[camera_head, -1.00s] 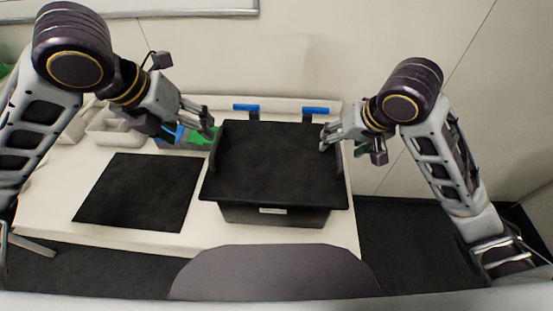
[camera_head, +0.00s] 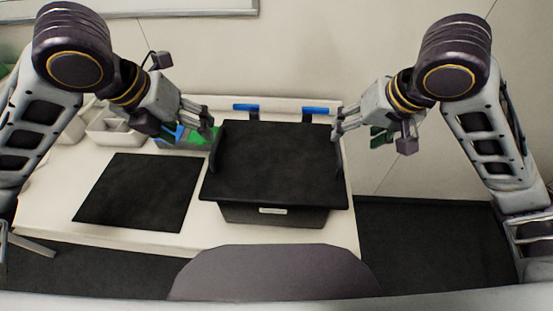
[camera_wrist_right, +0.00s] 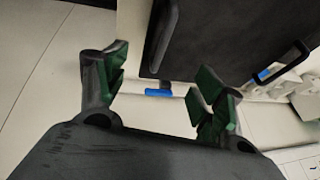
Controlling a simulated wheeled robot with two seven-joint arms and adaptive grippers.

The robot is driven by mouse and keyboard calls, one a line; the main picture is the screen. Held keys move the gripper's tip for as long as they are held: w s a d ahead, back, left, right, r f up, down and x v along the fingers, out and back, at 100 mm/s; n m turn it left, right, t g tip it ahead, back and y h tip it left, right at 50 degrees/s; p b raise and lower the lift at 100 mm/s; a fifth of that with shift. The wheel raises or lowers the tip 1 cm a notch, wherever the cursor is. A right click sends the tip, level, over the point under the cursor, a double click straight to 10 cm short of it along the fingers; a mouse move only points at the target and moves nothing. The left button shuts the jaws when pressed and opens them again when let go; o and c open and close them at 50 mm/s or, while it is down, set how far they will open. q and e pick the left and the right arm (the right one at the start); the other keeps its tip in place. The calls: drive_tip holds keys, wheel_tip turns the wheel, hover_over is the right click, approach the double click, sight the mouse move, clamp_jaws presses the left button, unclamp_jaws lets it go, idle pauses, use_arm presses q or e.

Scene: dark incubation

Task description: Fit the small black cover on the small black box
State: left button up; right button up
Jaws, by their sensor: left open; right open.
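The black cover (camera_head: 272,165) lies over the top of the black box (camera_head: 290,217), looking about level, with dark upright handles at its left and right sides. Whether it is fully seated cannot be told. The box's front with a pale label shows below the cover's front edge. My left gripper (camera_head: 208,132) is open beside the left handle (camera_head: 216,150). My right gripper (camera_head: 337,134) is open and empty near the right handle (camera_head: 338,156). In the right wrist view, the open fingers (camera_wrist_right: 160,88) are apart from the cover (camera_wrist_right: 215,45).
A flat black mat (camera_head: 140,192) lies on the white table (camera_head: 50,205) at left. Blue and green items (camera_head: 180,137) and pale bins (camera_head: 108,127) stand behind it. Two blue-topped pieces (camera_head: 315,111) stand behind the box. A dark chair back (camera_head: 275,273) is in front.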

drive_tip(key=shift+v, duration=0.8)
drive_tip(key=shift+r, duration=0.1)
wheel_tip(320, 180, up, 9)
drive_tip(key=p, duration=0.9)
drive_tip(key=shift+r+p, duration=0.5)
drive_tip(key=shift+p, duration=0.05)
